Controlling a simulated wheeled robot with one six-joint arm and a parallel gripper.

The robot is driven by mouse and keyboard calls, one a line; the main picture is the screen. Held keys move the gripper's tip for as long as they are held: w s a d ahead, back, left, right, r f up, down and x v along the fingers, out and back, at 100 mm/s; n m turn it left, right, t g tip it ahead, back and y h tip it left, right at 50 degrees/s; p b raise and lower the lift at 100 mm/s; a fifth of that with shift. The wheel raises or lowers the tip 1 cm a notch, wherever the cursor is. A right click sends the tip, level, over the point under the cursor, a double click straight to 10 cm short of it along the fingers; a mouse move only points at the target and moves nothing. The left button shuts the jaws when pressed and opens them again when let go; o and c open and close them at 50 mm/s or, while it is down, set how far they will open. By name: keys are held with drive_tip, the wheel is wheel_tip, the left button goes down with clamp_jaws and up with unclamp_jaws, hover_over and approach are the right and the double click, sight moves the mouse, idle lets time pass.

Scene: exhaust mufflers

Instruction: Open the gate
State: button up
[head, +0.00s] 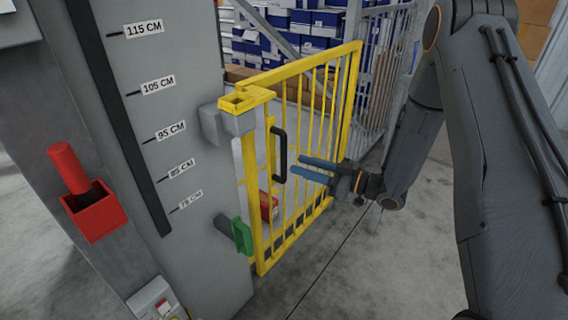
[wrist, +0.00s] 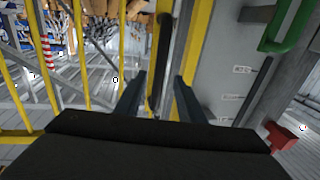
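The yellow barred gate (head: 347,105) stands upright beside a grey post (head: 170,110) in the head view. Its near edge is close to the post, and I see no clear gap there. A black upright handle (head: 280,155) is on that near edge. My gripper (head: 300,170) is to the right of the handle, with its blue fingers pointing at it. In the wrist view my gripper (wrist: 160,95) is open, and the handle (wrist: 163,50) shows between the two fingers. Whether the fingers are around it or short of it I cannot tell. A green latch-like part (head: 241,235) is low on the post.
A red holder (head: 95,210) is on the left side of the post. Grey mesh fencing (head: 385,60) and shelves of blue boxes (head: 300,25) stand behind the gate. The concrete floor (head: 345,270) in front of the gate is clear.

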sight(284, 177)
drive_tip(key=x, duration=0.7)
drive_tip(key=shift+a, duration=0.1)
clamp_jaws()
